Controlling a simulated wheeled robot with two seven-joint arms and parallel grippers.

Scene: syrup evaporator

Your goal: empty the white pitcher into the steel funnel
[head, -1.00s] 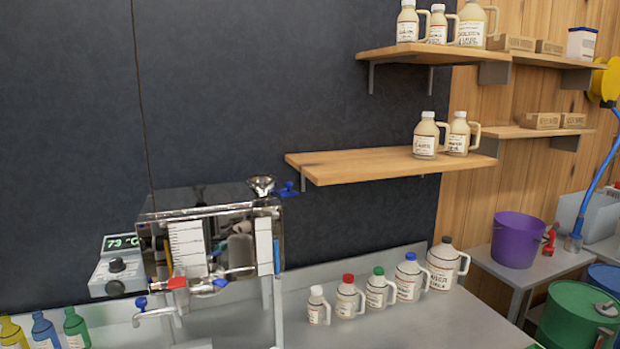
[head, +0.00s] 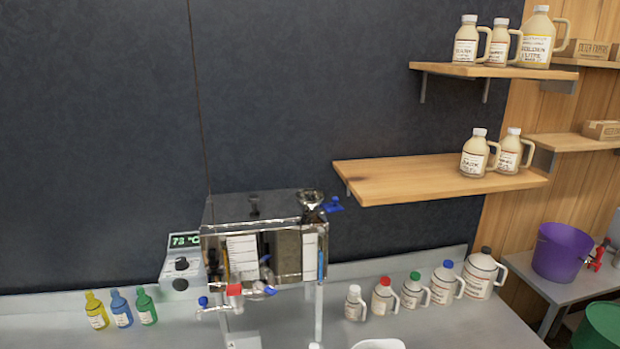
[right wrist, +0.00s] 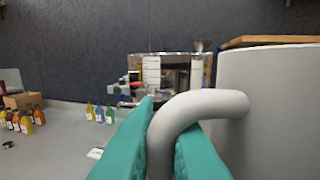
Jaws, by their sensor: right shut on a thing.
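The white pitcher (right wrist: 268,110) fills the right side of the right wrist view. My right gripper (right wrist: 166,117), with teal fingers, is shut on its curved handle. In the head view, only a white rounded top, apparently the pitcher's (head: 378,344), shows at the bottom edge. The pitcher's inside and contents are hidden. The steel funnel (head: 312,201) stands on the top right corner of the shiny evaporator (head: 262,248). In the right wrist view the funnel (right wrist: 203,46) is beyond the pitcher and apart from it. My left gripper is not in view.
A wooden shelf (head: 425,178) with jugs juts out right of the funnel, and a blue valve handle (head: 334,205) sits beside it. Several jugs (head: 440,285) line the counter at right; small colored bottles (head: 121,308) stand at left. The space above the funnel is clear.

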